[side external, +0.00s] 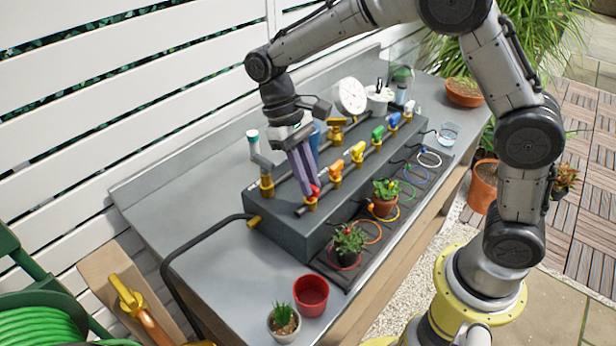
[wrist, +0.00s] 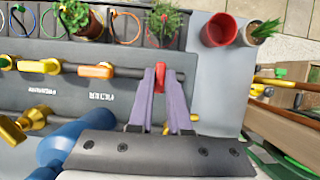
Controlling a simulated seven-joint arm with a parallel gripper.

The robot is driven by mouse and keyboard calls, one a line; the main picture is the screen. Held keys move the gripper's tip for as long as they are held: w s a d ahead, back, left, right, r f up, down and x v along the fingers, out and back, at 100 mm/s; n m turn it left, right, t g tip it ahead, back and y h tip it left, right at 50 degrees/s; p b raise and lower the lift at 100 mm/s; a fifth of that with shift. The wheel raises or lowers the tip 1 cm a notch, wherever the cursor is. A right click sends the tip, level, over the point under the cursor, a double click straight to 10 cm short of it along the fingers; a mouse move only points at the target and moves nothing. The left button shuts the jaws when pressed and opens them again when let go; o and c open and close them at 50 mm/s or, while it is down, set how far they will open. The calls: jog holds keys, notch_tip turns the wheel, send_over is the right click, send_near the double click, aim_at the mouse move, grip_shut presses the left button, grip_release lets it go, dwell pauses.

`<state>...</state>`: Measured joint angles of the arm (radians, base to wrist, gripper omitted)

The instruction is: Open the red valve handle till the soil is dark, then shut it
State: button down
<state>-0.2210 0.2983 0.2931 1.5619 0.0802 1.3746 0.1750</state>
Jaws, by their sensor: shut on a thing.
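The red valve handle (wrist: 160,77) sits on the dark pipe between the purple fingers of my gripper (wrist: 161,84), which are shut on it. In the wrist view it appears to lie across the pipe, unlike the orange handle (wrist: 95,71), which lies along it. In the side view the red handle (side external: 315,190) shows at the fingertips of my gripper (side external: 311,192), above its brass valve body (side external: 311,204).
Orange, yellow, green and blue handles follow along the manifold (side external: 290,232). A brass valve with a grey lever (side external: 265,178) stands behind my gripper. An empty red pot (side external: 311,292) and a succulent pot (side external: 284,322) are at the bench's near end.

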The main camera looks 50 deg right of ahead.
jog(key=shift+r, duration=0.1)
jog(key=c, duration=0.9)
grip_release()
jog(key=shift+o, duration=0.2)
jog(key=v, duration=1.3)
jog(key=shift+r, duration=0.35)
jog(key=shift+w, duration=0.1)
